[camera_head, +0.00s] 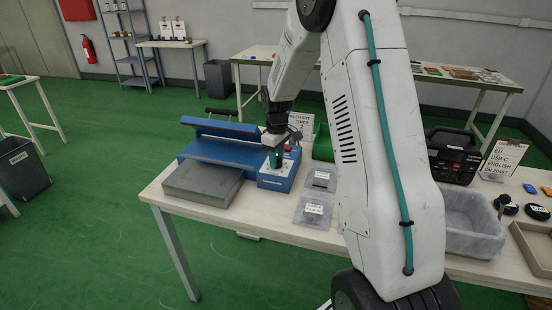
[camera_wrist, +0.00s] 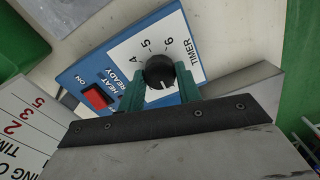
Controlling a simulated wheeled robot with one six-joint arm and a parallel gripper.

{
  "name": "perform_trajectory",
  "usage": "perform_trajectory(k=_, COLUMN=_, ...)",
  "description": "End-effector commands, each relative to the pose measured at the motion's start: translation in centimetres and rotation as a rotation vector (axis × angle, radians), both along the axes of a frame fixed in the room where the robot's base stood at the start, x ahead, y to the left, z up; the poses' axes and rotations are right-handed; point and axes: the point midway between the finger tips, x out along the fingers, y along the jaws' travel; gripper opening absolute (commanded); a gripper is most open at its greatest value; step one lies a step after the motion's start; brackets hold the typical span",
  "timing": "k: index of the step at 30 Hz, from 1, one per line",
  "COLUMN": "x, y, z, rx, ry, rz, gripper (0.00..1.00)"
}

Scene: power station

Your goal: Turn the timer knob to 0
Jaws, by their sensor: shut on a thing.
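The timer knob (camera_wrist: 160,70) is black and round, on a white dial marked TIMER, with the numbers 4, 5 and 6 showing. A short white mark shows on its side towards my gripper. The dial is on the blue control box (camera_head: 280,180) of the sealing machine (camera_head: 225,139). My gripper (camera_wrist: 161,82) has its two teal fingers shut on opposite sides of the knob. In the head view my gripper (camera_head: 275,158) points down over the box and hides the knob. The lower numbers, including any 0, are hidden by my gripper.
A red switch (camera_wrist: 96,97) sits beside the dial. A chart card (camera_head: 301,124) stands behind the box. Two grey packets (camera_head: 314,210) lie right of it, and a grey block (camera_head: 203,184) lies left.

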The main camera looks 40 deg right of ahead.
Motion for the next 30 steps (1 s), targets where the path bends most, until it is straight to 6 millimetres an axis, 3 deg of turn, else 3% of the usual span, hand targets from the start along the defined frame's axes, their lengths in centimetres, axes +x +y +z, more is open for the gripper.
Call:
perform_trajectory(k=18, x=-0.41, y=0.02, z=-0.23, rx=0.005, ry=0.01, rz=0.566, gripper=0.11)
perform_trajectory(k=30, x=-0.43, y=0.0, z=-0.24, rx=0.007, ry=0.009, rz=0.799, gripper=0.11)
